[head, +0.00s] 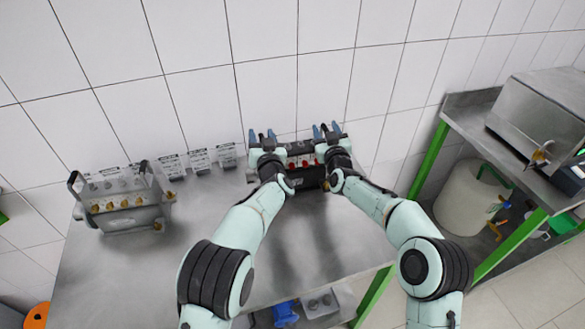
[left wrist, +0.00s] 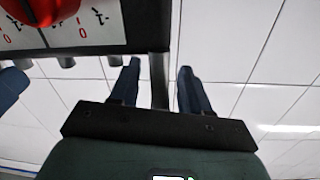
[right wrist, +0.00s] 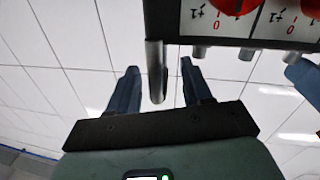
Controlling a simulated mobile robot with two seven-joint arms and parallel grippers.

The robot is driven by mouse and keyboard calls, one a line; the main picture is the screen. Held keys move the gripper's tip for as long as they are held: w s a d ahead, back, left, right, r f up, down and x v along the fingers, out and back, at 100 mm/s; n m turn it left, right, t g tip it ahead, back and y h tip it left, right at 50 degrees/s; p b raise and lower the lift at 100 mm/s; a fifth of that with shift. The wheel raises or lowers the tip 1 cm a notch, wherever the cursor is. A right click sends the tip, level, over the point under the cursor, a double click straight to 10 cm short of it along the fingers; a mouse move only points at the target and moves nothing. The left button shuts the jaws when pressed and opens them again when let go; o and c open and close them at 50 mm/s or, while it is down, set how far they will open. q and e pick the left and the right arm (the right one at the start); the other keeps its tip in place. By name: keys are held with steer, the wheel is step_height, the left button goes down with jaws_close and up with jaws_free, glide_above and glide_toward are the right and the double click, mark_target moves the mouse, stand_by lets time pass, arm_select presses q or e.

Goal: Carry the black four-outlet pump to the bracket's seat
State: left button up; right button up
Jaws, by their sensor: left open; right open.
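The black pump (head: 312,179) with red knobs sits at the back of the steel table, between my two grippers and partly hidden by them. My left gripper (head: 262,136) is open at its left end; in the left wrist view a grey metal bar (left wrist: 159,80) of the pump stands between the fingers with gaps. My right gripper (head: 327,129) is open at its right end; in the right wrist view another bar (right wrist: 155,72) stands between the fingers, not clamped. Short outlet stubs (right wrist: 247,53) show along the pump's edge. I cannot make out the bracket's seat for certain.
A steel unit (head: 128,222) with dark handles and brass fittings stands at the table's left. Several small labelled grey units (head: 200,160) line the wall. The table's middle (head: 315,235) is clear. A green-framed bench (head: 470,125) stands to the right.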

arm_select(q)
jaws_close()
arm_select(e)
jaws_close()
steer(key=shift+d, duration=0.1)
stand_by(1.0)
